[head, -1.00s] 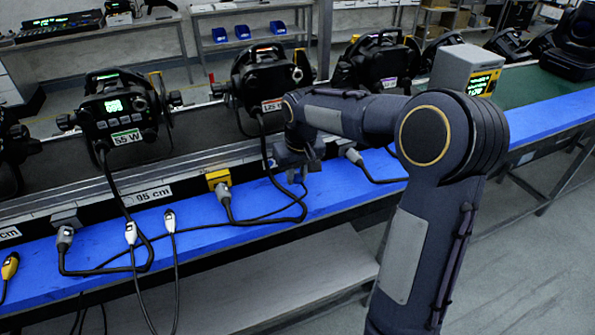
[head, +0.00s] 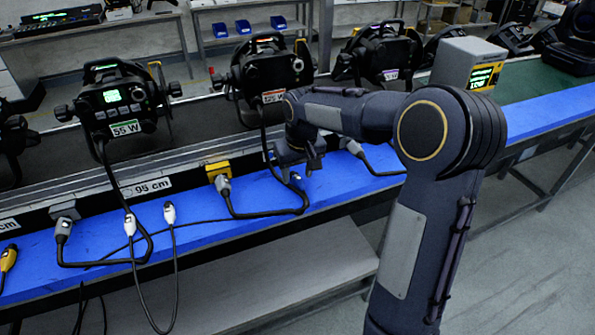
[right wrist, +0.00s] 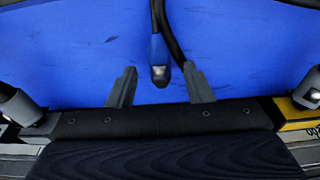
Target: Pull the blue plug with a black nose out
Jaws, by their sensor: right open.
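A blue plug (right wrist: 155,47) on a black cable hangs over or lies on the blue bench edge in the right wrist view. Its nose (right wrist: 159,72) looks dark grey with a pale end, and I see no socket around it. My right gripper (right wrist: 160,86) is open, with one finger on each side of the plug's line. The nose is just short of the fingertips or between them; I cannot tell the depth. In the head view my right gripper (head: 302,164) is low over the blue bench edge and mostly hides the plug. My left gripper is not in view.
A grey plug sits at a yellow socket block (head: 217,170) left of my right gripper. Another grey plug (head: 355,149) is to its right. White plugs (head: 130,224) and a yellow plug (head: 9,258) lie on the blue edge (head: 190,240). Lamps (head: 270,75) stand behind.

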